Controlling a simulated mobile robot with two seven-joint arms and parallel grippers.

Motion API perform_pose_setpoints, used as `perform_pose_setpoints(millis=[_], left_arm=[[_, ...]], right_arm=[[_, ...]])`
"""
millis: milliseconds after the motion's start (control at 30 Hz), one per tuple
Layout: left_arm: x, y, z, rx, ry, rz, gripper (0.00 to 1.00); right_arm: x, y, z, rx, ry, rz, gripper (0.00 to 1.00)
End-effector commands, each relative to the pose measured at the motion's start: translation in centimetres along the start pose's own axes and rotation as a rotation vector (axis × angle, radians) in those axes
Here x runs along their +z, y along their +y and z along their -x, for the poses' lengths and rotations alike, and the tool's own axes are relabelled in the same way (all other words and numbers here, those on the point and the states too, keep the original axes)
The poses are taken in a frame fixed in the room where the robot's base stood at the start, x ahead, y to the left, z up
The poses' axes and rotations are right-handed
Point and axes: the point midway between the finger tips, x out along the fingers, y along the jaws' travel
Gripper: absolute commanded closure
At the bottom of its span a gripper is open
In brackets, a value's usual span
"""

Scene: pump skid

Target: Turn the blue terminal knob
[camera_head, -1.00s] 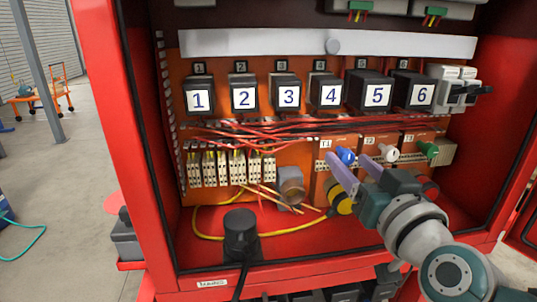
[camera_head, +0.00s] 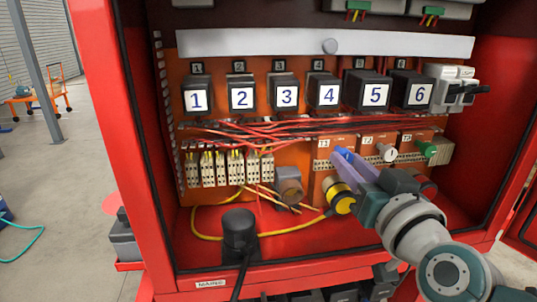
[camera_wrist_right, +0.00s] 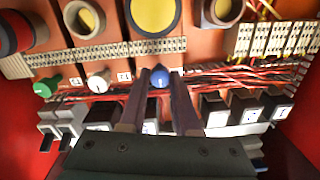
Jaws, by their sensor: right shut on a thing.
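The blue terminal knob (camera_head: 342,152) sits at terminal T1 on the orange panel inside the red cabinet. In the head view, the fingers of my right gripper (camera_head: 346,158) cover most of it. In the right wrist view, the blue knob (camera_wrist_right: 160,77) lies between the two fingertips (camera_wrist_right: 160,80), with one finger on each side. My right gripper is shut on it. My left gripper is in neither view.
A white knob (camera_head: 386,152) at T2 and a green knob (camera_head: 427,149) at T3 stand to the right. A yellow round fitting (camera_head: 341,202) lies just below the gripper. Red wires (camera_head: 290,128) and numbered black blocks (camera_head: 328,94) are above.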

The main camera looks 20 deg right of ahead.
Motion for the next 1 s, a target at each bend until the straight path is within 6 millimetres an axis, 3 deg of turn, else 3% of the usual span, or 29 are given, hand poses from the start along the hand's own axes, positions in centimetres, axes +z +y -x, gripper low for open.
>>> perform_pose_setpoints(millis=[367,1000], left_arm=[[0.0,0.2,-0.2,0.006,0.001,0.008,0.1],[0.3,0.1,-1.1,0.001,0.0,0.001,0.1]], right_arm=[[0.1,0.0,0.0,-0.001,0.007,-0.207,1.0],[0.1,-0.1,0.0,-0.004,0.025,-0.814,1.0]])
